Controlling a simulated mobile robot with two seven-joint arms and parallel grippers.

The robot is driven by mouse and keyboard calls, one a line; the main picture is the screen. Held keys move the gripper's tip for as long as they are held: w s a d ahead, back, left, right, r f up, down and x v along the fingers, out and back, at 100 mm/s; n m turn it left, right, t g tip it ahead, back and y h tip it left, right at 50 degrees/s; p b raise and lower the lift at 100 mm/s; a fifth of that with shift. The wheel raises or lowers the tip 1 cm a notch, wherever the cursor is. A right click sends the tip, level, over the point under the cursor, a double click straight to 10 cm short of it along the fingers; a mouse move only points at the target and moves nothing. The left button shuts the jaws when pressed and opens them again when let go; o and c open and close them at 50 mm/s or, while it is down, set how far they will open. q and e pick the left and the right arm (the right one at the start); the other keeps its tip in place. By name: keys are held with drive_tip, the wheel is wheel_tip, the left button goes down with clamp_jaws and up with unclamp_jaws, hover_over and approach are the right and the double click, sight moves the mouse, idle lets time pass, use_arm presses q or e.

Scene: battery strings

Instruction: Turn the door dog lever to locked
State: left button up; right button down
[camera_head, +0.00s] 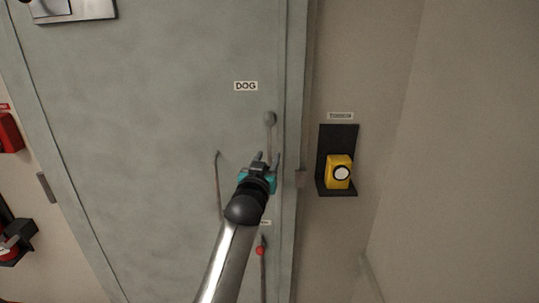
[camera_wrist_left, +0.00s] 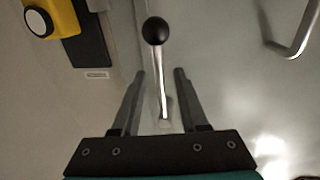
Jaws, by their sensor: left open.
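The door dog lever (camera_head: 269,136) is on the grey door, near its right edge and below a DOG label (camera_head: 245,86). A round grey hub (camera_head: 270,118) is at its top, and the rod runs down behind my left gripper (camera_head: 267,157). The gripper hides the lower part in the head view. In the left wrist view, which is upside down, the lever's metal rod (camera_wrist_left: 162,75) ends in a black ball (camera_wrist_left: 155,30). The left gripper (camera_wrist_left: 160,73) is open, with the rod showing between its two fingers. I cannot tell whether they touch. My right gripper is out of view.
A bent door handle (camera_head: 218,185) is left of the gripper. A red knob (camera_head: 260,251) on a rod is below it. A yellow torch (camera_head: 338,171) sits in a black wall holder (camera_head: 337,137) to the right. Red equipment (camera_head: 10,132) hangs at the far left.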

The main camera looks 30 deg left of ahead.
sight(269, 155)
use_arm(q)
drive_tip(key=shift+x, duration=1.6)
clamp_jaws()
idle(0.3)
